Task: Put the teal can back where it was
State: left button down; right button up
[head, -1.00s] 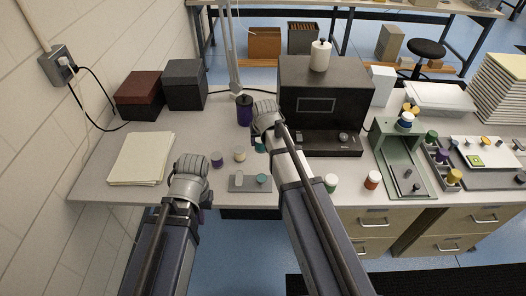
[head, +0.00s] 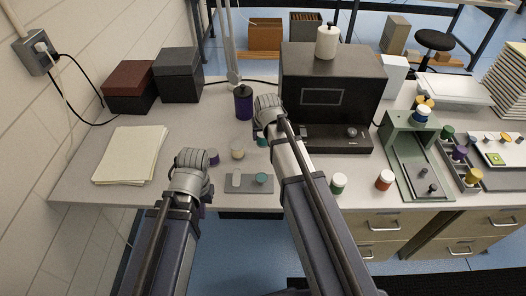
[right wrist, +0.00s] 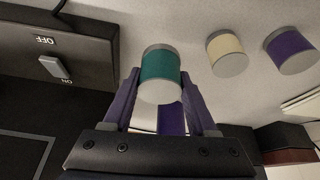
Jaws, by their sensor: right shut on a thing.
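The teal can (right wrist: 160,77) has a pale grey end and sits between the two purple fingers of my right gripper (right wrist: 160,95) in the right wrist view. The gripper is shut on it. In the head view a small part of the teal can (head: 262,141) shows beside my right arm, which hides the fingers. A cream can (head: 238,152) and a short purple can (head: 213,157) stand to its left on the table. My left gripper (head: 198,185) is at the table's front edge, its fingers mostly hidden by my arm.
A small grey plate with a teal-topped piece (head: 262,178) lies near the front edge. A dark machine (head: 330,95) stands right of the can. A tall purple container (head: 243,103) is behind. Paper (head: 130,155) lies left.

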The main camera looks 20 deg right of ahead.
aim_at(263, 145)
jog(key=shift+f+b, duration=2.1)
jog(key=shift+f, duration=0.5)
jog(key=shift+r, duration=0.15)
jog(key=o, duration=0.7)
jog(key=shift+f, duration=0.25)
jog(key=o, duration=0.5)
jog(key=shift+r, duration=0.1)
